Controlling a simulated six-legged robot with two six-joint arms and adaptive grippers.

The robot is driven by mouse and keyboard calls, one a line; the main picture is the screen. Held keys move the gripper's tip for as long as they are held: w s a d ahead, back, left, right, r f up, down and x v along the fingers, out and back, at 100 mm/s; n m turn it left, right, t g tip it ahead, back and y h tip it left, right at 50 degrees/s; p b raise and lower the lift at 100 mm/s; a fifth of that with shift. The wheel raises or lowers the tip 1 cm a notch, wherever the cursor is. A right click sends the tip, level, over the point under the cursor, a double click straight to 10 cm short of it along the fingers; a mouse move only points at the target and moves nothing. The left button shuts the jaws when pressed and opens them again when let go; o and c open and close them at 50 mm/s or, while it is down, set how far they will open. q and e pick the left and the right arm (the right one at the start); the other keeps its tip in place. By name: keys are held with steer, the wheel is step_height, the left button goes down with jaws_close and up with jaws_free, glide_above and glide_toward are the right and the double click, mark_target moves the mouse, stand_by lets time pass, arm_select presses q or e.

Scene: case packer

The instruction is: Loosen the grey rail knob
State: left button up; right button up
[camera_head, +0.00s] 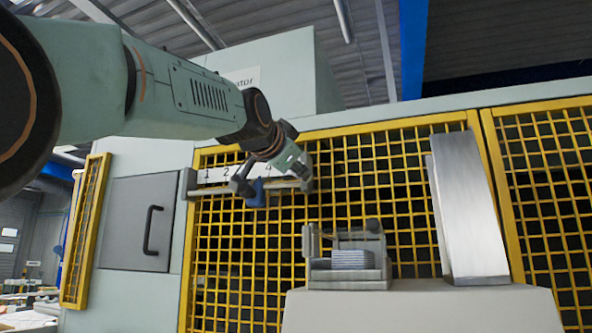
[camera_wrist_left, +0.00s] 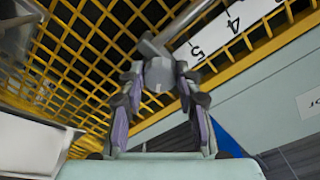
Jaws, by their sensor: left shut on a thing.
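The grey rail knob (camera_wrist_left: 158,73) shows in the left wrist view between the two fingers of my left gripper (camera_wrist_left: 158,98). The fingers are closed on its sides. In the head view my left gripper (camera_head: 300,172) is at the right end of the numbered rail (camera_head: 222,189), in front of the yellow mesh. The gripper hides most of the knob there. A blue piece (camera_head: 254,192) sits on the rail to the left of the gripper. My right gripper is in neither view.
A white number strip (camera_head: 215,174) runs along the rail and also shows in the wrist view (camera_wrist_left: 232,27). Yellow mesh guards (camera_head: 370,170) stand behind. A grey fixture (camera_head: 350,275) and a tall metal plate (camera_head: 468,208) stand on a pale bench (camera_head: 420,312) to the right.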

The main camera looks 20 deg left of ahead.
arm_select(q)
steer(key=shift+r+m, duration=0.1)
steer(key=shift+m, duration=3.6)
steer(key=o, duration=1.1)
steer(key=shift+s+d, duration=0.25)
steer(key=shift+s, duration=0.15)
steer(key=shift+o, duration=0.2)
steer(key=shift+w+a, duration=0.2)
steer(key=shift+w, duration=0.1)
